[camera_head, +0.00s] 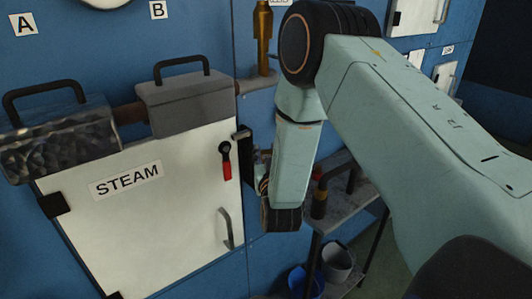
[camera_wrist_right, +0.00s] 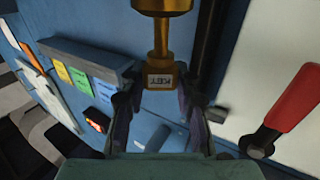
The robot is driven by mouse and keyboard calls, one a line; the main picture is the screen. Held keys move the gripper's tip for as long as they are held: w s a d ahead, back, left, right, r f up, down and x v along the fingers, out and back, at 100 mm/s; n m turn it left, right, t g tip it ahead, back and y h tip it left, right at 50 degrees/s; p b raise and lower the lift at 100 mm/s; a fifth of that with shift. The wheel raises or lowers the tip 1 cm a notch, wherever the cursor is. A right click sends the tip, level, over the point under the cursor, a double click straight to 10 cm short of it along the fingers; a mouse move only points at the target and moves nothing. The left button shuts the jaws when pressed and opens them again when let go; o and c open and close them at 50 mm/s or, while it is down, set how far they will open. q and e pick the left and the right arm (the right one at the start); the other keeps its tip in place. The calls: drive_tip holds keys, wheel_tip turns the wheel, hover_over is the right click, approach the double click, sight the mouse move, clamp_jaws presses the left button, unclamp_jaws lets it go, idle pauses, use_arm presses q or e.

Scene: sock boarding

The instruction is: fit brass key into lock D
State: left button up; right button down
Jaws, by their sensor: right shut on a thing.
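The brass key (camera_wrist_right: 160,78) shows in the right wrist view as a brass piece with a stem, a wider part at the top and a small white label that is hard to read. My right gripper (camera_wrist_right: 160,92) is shut on it, with one dark finger on each side. In the head view my right gripper (camera_head: 252,165) is beside the right edge of the white STEAM door, mostly hidden behind my own wrist. I cannot make out the key there. Signs A and B show on the blue wall, but I see no lock marked D. My left gripper is not in view.
The STEAM door (camera_head: 135,235) has a red-handled lever (camera_head: 226,163) close to the gripper; the lever (camera_wrist_right: 292,100) is also in the wrist view. Grey handled blocks (camera_head: 185,103) sit above the door. A brass fitting (camera_head: 263,40) stands on a ledge. A blue bucket (camera_head: 303,283) is low down.

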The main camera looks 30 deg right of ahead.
drive_tip(key=shift+f+b, duration=1.35)
drive_tip(key=shift+f, duration=0.4)
drive_tip(key=c, duration=0.9)
unclamp_jaws()
drive_tip(key=v, duration=1.2)
